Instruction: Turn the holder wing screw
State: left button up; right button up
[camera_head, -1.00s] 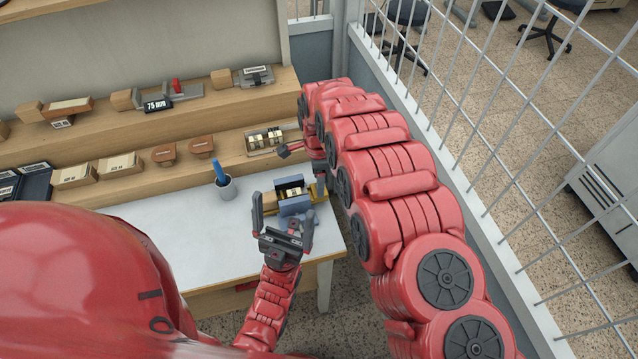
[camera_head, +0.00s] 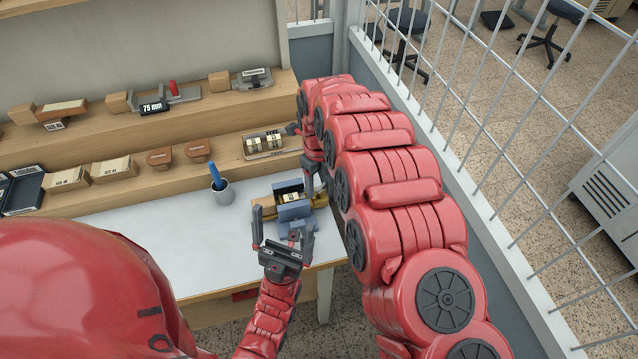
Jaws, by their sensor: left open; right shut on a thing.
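The blue-grey holder (camera_head: 293,211) stands near the right end of the white table, with brass-coloured pieces in its middle. My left gripper (camera_head: 282,228) is open just in front of the holder, its two fingers pointing up and apart with nothing seen between them. My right gripper (camera_head: 310,170) is at the holder's back right side, partly hidden by my own red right arm. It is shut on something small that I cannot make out. The wing screw is not clearly visible; the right gripper and arm cover that side of the holder.
A grey cup (camera_head: 222,193) with a blue tool stands left of the holder. A tray with brass pieces (camera_head: 265,144) sits on the lower wooden shelf behind, beside several wooden blocks. A wire fence (camera_head: 500,130) runs along the right. The table's middle left is clear.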

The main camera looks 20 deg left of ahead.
jog(key=shift+a+r+m+p, duration=0.15)
jog(key=shift+m+p, duration=0.35)
jog(key=shift+m, duration=0.7)
jog(key=shift+m+p, duration=0.95)
jog(key=shift+m, duration=0.25)
jog(key=o, duration=1.1)
